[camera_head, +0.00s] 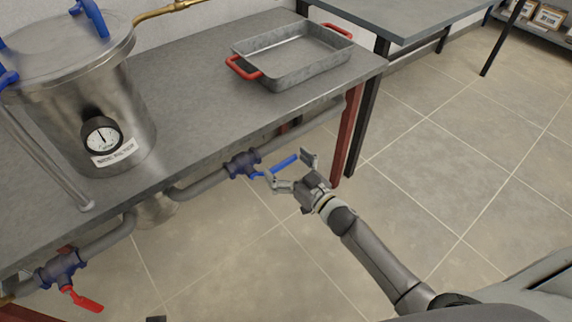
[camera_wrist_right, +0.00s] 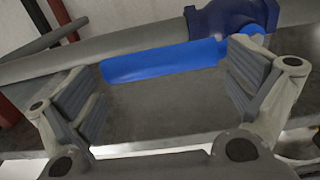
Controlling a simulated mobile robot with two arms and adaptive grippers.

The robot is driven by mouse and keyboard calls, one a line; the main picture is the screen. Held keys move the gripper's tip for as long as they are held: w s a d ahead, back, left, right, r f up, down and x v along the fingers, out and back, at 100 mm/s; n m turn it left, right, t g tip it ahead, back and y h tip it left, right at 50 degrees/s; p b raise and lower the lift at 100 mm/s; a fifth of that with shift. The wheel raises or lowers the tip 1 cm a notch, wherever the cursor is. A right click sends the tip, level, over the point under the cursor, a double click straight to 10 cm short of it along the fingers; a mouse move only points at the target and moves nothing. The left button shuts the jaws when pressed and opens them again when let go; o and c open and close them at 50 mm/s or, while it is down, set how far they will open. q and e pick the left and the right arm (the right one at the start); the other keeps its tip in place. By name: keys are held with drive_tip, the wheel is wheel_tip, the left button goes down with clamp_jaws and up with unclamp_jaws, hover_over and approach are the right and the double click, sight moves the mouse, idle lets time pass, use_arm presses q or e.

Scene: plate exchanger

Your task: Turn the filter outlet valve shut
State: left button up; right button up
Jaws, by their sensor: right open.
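A valve with a dark blue body (camera_head: 243,165) sits on the grey pipe under the bench's front edge. Its blue lever (camera_head: 284,165) points along the pipe, to the right. My right gripper (camera_head: 290,168) is open at this lever, one finger near the valve body and the other near the lever's free end. In the right wrist view the lever (camera_wrist_right: 165,62) crosses beyond the open fingers (camera_wrist_right: 163,92); contact is not visible. A second valve (camera_head: 61,268) with a red lever (camera_head: 84,301) is at lower left. I cannot tell a label on either valve. My left gripper is not in view.
A steel vessel (camera_head: 95,125) with a pressure gauge (camera_head: 102,136) stands on the grey bench (camera_head: 205,115). A metal tray (camera_head: 290,80) with red handles is at its back right. A red bench leg (camera_head: 348,135) stands just right of my right gripper. The floor at right is clear.

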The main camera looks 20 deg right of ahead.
drive_tip(key=shift+d+r, duration=0.1)
drive_tip(key=c, duration=1.3)
